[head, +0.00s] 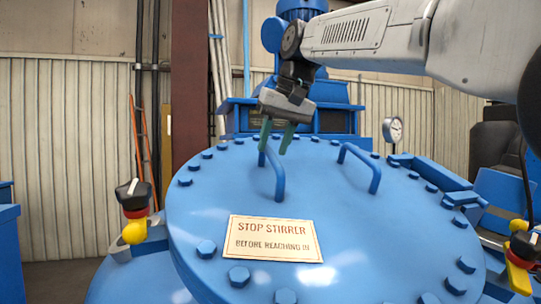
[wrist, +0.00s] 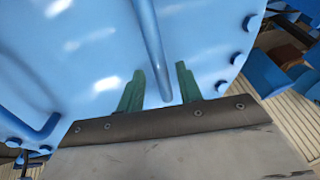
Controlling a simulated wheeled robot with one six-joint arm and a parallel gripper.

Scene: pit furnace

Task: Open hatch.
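The hatch (head: 330,215) is a large round blue lid with bolts around its rim, and it looks closed. It carries two bar handles, a left handle (head: 277,178) and a right handle (head: 362,168). My gripper (head: 276,144) hangs over the upper end of the left handle with its green fingers pointing down. In the wrist view the fingers (wrist: 158,85) are apart, with the left handle (wrist: 152,50) showing between them. I cannot tell whether either finger touches the bar. The right handle (wrist: 38,132) shows at the lower left of the wrist view.
A sign (head: 274,240) reading "STOP STIRRER BEFORE REACHING IN" is on the lid. Yellow-and-black fittings stand at the left (head: 134,210) and right (head: 521,258). A blue hinge-like block (head: 437,178) and a gauge (head: 393,130) are behind at right. Blue machinery stands behind the lid.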

